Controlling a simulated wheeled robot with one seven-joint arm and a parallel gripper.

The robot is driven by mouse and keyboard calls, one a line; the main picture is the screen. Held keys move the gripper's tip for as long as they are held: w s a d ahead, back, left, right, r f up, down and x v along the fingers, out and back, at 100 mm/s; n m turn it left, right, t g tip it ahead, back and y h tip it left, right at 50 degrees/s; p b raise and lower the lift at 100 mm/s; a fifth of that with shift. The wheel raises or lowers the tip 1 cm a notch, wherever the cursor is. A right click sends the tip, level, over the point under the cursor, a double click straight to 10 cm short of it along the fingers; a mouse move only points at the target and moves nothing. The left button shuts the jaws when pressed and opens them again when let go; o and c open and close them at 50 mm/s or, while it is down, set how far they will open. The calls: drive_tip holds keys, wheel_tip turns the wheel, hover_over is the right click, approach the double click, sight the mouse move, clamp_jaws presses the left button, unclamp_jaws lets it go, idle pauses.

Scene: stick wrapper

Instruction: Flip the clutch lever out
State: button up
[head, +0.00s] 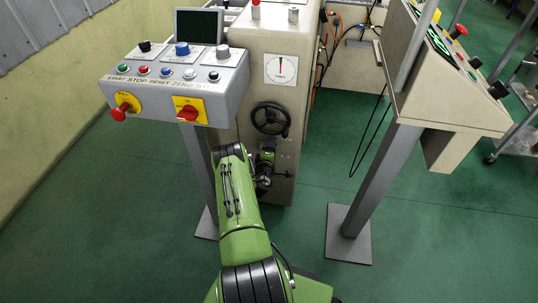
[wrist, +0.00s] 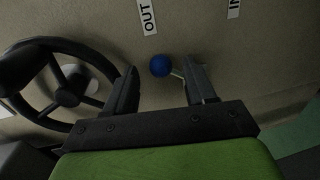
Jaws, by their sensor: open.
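The clutch lever has a blue ball knob (wrist: 160,65) on a thin pale rod (wrist: 177,74). The knob shows in the wrist view between and just beyond my fingertips, and the rod runs right behind the right finger. My gripper (wrist: 163,78) is open, with one finger on each side of the knob and a gap to both. Whether the fingers reach as deep as the knob I cannot tell. An OUT label (wrist: 148,17) is above the knob, and an IN label (wrist: 234,8) is further right. In the head view my gripper (head: 265,162) is below the handwheel, and I cannot make out the knob.
A black handwheel (wrist: 65,85) is close to my left finger; it also shows in the head view (head: 270,118) on the beige machine (head: 245,75). A grey control panel (head: 180,85) on a post stands left of my arm. A second console (head: 440,95) stands right.

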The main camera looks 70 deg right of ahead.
drive_tip(key=p+v, duration=0.7)
drive_tip(key=v, duration=0.8)
drive_tip(key=shift+w+a+r, duration=0.1)
drive_tip(key=shift+r, duration=0.05)
idle(0.4)
